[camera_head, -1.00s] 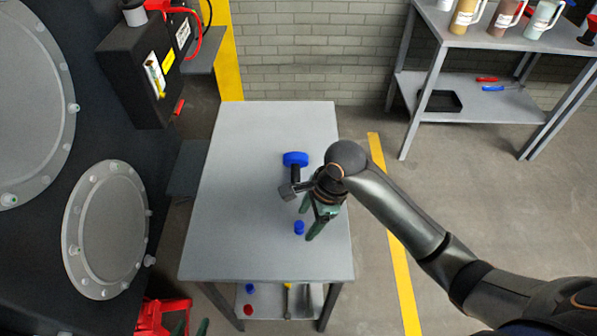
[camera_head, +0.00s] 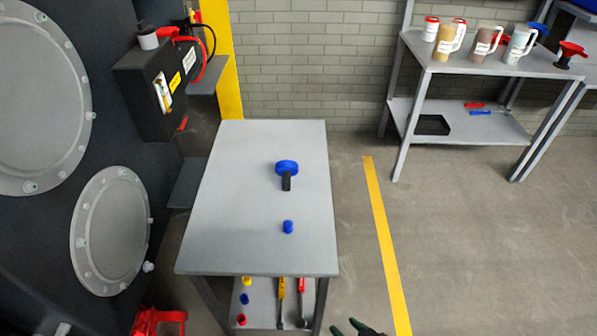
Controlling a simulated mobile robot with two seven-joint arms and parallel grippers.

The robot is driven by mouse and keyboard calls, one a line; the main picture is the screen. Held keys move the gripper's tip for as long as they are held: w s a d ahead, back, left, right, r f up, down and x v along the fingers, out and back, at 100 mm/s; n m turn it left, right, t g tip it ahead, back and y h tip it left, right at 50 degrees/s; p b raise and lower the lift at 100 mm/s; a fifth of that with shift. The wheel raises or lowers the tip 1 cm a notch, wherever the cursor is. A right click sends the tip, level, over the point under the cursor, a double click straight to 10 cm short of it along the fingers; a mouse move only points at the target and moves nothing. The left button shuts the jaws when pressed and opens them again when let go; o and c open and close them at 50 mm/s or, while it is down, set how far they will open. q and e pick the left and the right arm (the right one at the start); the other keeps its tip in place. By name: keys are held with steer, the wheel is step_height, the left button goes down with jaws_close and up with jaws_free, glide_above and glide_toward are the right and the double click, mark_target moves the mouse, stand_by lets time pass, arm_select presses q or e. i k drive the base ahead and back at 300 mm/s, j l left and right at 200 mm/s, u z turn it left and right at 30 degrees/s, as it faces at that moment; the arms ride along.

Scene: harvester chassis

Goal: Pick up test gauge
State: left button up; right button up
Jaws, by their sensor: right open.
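The test gauge, which I take to be the blue round-headed item with a dark stem (camera_head: 287,169), lies on the grey table (camera_head: 225,215) near its middle right. Its stem points toward the front of the table. A small blue cap (camera_head: 288,227) stands on the table in front of it, apart from it. My right gripper (camera_head: 357,328) shows only as dark green fingertips at the bottom edge. It is open, with nothing seen between the fingers, and well away from the gauge. My left gripper is not in view.
Yellow- and red-marked tools and small caps sit on the table's lower shelf (camera_head: 262,318). The dark chassis with round flanges (camera_head: 110,230) stands close on the left. A shelf with jugs (camera_head: 485,65) is at the back right. Most of the tabletop is clear.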

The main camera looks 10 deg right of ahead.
mark_target(286, 169)
steer(key=l+z, duration=0.15)
steer(key=z, duration=0.95)
steer(key=i+l, duration=0.1)
steer(key=l, duration=0.2)
steer(key=l+z, duration=0.15)
steer(key=l, duration=0.15)
steer(key=i+l, duration=0.15)
steer(key=l, duration=0.15)
steer(key=i+l+z, duration=0.15)
steer(key=i+l, duration=0.6)
steer(key=i+u, duration=0.7)
steer(key=i+l+u, duration=0.35)
steer(key=i+u, duration=0.2)
steer(key=u, duration=0.2)
steer(key=i+l+u, duration=0.1)
steer(key=u, duration=0.35)
steer(key=i+l+u, duration=0.15)
steer(key=i+u, duration=0.25)
steer(key=i+l+u, duration=0.15)
steer(key=u, duration=0.3)
steer(key=i+l+u, duration=0.1)
steer(key=u, duration=0.35)
steer(key=l+u, duration=0.25)
steer(key=u, duration=0.2)
steer(key=i+l+u, duration=0.1)
steer(key=l+u, duration=0.2)
steer(key=u, duration=0.2)
steer(key=l+u, duration=0.2)
steer(key=u, duration=0.25)
